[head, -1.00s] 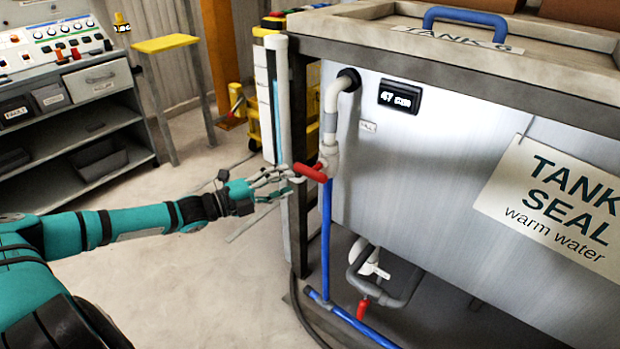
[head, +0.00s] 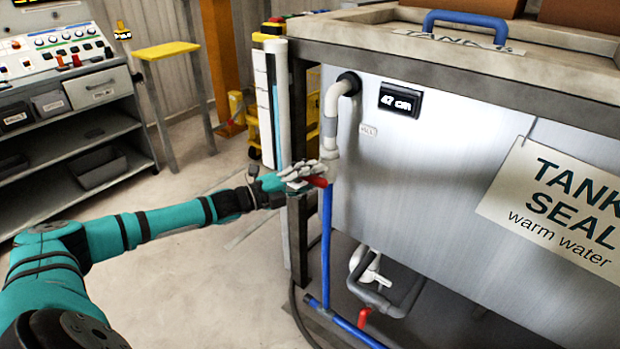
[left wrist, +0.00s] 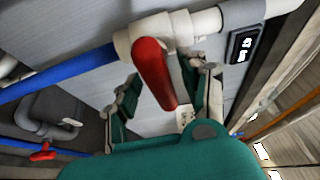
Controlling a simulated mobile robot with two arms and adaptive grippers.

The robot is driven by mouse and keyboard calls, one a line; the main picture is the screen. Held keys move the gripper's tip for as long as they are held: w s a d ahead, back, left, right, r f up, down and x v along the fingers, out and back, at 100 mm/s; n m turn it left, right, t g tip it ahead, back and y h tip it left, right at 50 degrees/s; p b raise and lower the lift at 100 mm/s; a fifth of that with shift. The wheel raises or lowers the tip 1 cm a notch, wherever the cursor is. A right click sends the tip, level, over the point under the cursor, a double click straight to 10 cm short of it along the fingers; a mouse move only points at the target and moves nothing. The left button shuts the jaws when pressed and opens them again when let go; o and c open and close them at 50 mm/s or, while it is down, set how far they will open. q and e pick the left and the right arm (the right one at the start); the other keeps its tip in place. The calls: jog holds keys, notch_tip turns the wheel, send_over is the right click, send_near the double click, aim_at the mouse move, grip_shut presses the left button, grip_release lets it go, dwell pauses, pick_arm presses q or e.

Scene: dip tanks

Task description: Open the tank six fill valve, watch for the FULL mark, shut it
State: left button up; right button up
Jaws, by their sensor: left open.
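The red fill valve handle (head: 319,182) sits on the white pipe fitting on the tank's front left, above a blue pipe (head: 326,235). My left gripper (head: 300,175) is at the handle and hides most of it in the head view. In the left wrist view the red handle (left wrist: 153,72) lies between the two spread fingers of my left gripper (left wrist: 162,75), which is open. Contact cannot be told. The tank's black display (head: 401,100) reads 47 cm. A sight tube with blue liquid (head: 274,105) stands at the tank's left corner. My right gripper is out of view.
A second red handle (head: 364,317) is on the low pipes under the tank. A sign (head: 555,205) reading TANK SEAL, warm water, hangs on the tank front. A control desk (head: 70,60) and yellow stool (head: 164,48) stand left. The floor between is clear.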

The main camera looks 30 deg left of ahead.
pick_arm(q)
jog(key=shift+c, duration=0.4)
grip_shut()
